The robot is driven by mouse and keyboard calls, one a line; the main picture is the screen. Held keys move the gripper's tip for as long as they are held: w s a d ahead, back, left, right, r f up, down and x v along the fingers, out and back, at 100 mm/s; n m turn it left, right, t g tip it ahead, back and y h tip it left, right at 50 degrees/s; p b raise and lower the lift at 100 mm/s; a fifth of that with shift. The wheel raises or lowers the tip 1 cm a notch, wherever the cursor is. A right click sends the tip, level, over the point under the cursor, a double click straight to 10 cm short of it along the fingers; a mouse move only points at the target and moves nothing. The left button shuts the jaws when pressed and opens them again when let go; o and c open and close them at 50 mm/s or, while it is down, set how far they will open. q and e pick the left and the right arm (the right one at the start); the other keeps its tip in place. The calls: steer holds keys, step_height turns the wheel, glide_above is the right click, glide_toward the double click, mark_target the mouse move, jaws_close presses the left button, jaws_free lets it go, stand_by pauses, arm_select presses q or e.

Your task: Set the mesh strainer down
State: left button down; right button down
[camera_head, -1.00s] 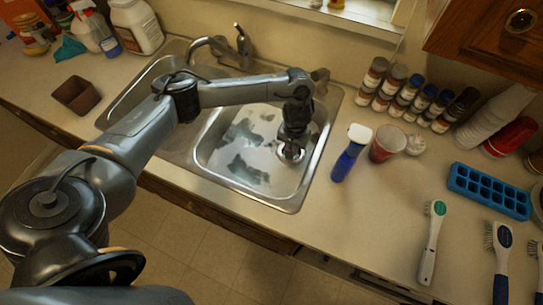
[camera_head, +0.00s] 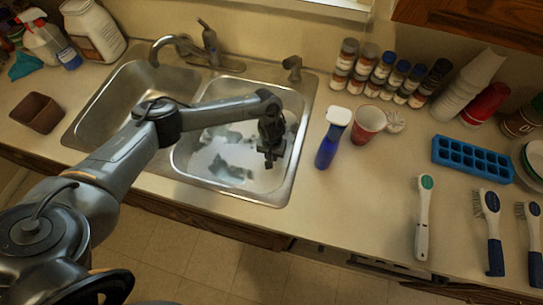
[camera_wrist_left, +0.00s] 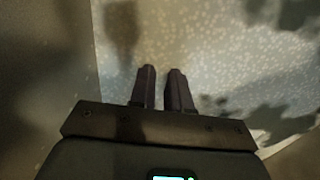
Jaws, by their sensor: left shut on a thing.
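My left gripper (camera_head: 270,158) points down inside the right sink basin (camera_head: 200,190), near its right wall. In the left wrist view, its two dark fingers (camera_wrist_left: 160,88) stand close together with a narrow gap between them. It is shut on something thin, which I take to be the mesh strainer. The strainer itself is not clearly visible in either view now; the gripper may hide it. Beyond the fingers lies a pale speckled surface with dark patches. My right gripper is not in view.
A blue ice tray (camera_head: 472,158) and several brushes lie farther right. Counter between the bottle and the brushes is clear.

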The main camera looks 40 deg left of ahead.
arm_select(q)
steer(key=shift+f, duration=0.1)
steer(key=c, duration=1.1)
jaws_free()
step_height(320, 180, up, 12)
steer(key=p, duration=0.3)
steer(key=shift+p, duration=0.35)
steer(key=shift+r, duration=0.25)
